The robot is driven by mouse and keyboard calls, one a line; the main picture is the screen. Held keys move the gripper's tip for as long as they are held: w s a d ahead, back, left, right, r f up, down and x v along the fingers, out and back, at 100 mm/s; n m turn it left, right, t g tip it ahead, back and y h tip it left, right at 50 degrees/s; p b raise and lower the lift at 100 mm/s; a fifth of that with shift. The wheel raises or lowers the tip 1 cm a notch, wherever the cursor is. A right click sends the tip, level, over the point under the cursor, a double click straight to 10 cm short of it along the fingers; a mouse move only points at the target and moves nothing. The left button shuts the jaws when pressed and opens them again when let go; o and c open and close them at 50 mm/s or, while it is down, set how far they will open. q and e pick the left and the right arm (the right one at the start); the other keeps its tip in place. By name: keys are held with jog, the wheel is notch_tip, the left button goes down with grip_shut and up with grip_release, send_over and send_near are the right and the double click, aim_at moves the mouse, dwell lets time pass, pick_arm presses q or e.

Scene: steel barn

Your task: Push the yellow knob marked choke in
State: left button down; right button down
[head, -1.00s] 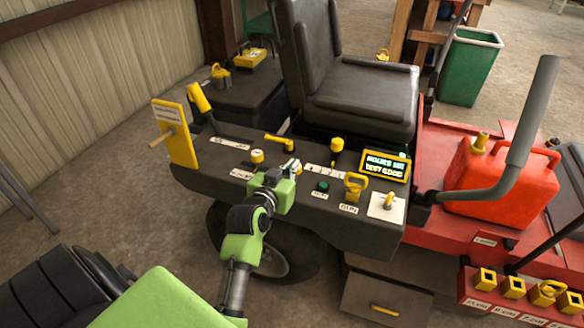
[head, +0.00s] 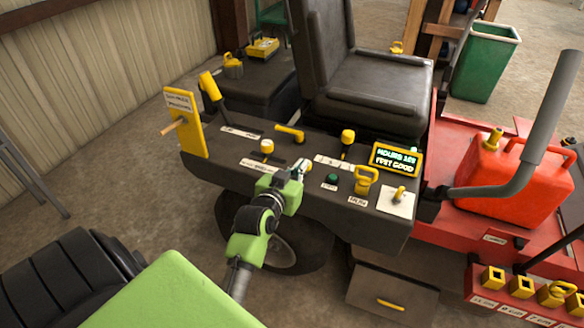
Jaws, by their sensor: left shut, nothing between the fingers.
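The black control panel (head: 230,142) of the mower carries several yellow controls. A yellow knob (head: 267,147) stands on a pale stem at the left middle, with a white label (head: 257,166) before it. A second yellow knob (head: 347,137) stands farther right. The labels are too small to read, so I cannot tell which knob is marked choke. My left gripper (head: 303,166) is shut and empty over the panel's middle, right of the first knob and left of the green button. It hides a bit of panel behind it. My right gripper is out of view.
A yellow lever (head: 290,132), green button (head: 331,180), yellow loop handle (head: 366,181), toggle switch (head: 398,194) and lit display (head: 396,158) crowd the panel. The black seat (head: 370,101) stands behind. A red fuel can (head: 515,185) and grey bar (head: 551,110) stand at right.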

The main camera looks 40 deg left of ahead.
pick_arm(q)
jog(key=v, duration=1.1)
jog(key=shift+w, duration=0.1)
